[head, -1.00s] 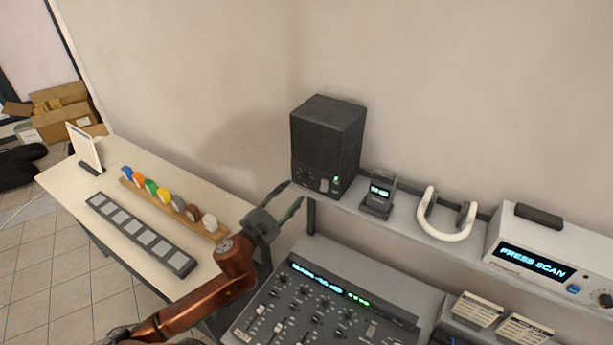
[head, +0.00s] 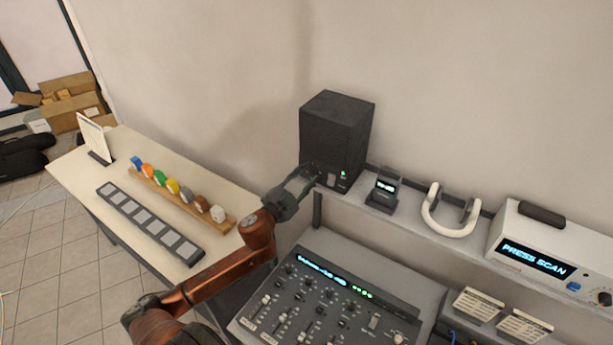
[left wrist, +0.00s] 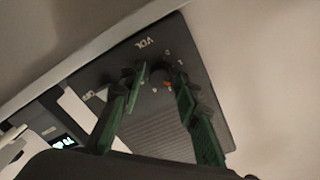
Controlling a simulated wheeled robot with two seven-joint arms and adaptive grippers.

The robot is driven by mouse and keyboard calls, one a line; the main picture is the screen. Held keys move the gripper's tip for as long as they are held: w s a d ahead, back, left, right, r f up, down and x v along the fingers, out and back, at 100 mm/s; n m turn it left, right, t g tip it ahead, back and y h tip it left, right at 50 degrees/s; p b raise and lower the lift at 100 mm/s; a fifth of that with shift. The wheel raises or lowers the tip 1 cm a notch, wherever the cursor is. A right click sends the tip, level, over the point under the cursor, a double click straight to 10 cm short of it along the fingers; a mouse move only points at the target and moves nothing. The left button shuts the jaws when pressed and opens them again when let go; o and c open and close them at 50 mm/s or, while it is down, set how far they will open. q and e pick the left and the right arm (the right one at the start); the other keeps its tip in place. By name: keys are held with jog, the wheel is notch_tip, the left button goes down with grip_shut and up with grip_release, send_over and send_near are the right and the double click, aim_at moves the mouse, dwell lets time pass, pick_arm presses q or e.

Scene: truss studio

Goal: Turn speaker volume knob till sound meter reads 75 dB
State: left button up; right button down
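The black speaker (head: 336,130) stands on the shelf, a green light low on its front. My left gripper (head: 312,176) is at the speaker's lower left front. The left wrist view shows the speaker's front panel (left wrist: 165,135) with the letters VOL. There my left gripper's two green fingers (left wrist: 158,78) stand apart, one on each side of the small dark volume knob (left wrist: 158,71); whether they touch it I cannot tell. The sound meter (head: 384,191) stands upright right of the speaker. Its lit digits are too small to read. My right gripper is not in view.
White headphones (head: 450,222) and a white device reading PRESS SCAN (head: 538,262) stand farther right on the shelf. A mixing console (head: 320,300) lies below my gripper. A table (head: 75,165) with colored pieces on a wooden rack (head: 180,200) is at left.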

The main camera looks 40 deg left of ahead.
pick_arm(q)
jog(key=c, duration=0.5)
grip_shut()
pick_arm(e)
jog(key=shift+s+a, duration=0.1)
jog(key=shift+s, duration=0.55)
pick_arm(q)
jog(key=shift+r+m, duration=0.1)
jog(key=shift+m, duration=0.2)
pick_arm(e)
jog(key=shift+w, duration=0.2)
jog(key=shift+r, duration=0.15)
pick_arm(q)
jog(key=shift+m+p, duration=0.65)
jog(key=shift+m, duration=0.55)
jog(key=m+p, duration=0.1)
jog(key=m, duration=0.2)
jog(key=shift+m+p, duration=0.35)
jog(key=shift+m, duration=1.05)
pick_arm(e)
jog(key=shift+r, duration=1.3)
